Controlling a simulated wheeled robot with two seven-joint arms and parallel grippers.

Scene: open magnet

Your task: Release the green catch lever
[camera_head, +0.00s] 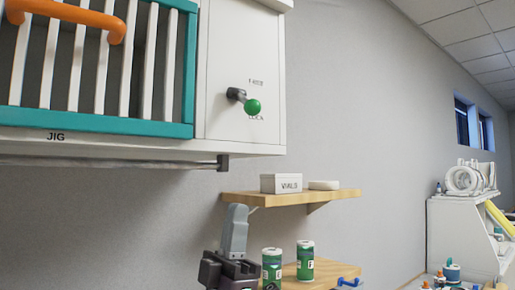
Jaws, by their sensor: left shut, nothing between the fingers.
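The green catch lever (252,106) is a green ball knob on a short dark arm, on the white panel (228,60) of a wall cabinet at the upper middle. The arm slants down to the right from its pivot. Small lettering above and below the knob is partly hidden and too small to read surely. My left gripper (237,212) stands upright at the lower middle, well below the lever and apart from it. Its grey fingers are closed together with nothing between them. My right gripper is not in view.
A teal-framed slatted door (188,70) with an orange handle (70,14) is left of the panel. A rail (110,162) runs under the cabinet. A wooden shelf (240,200) holds a box marked VIALS (281,183). Two green-and-white cans (305,260) stand right of my gripper.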

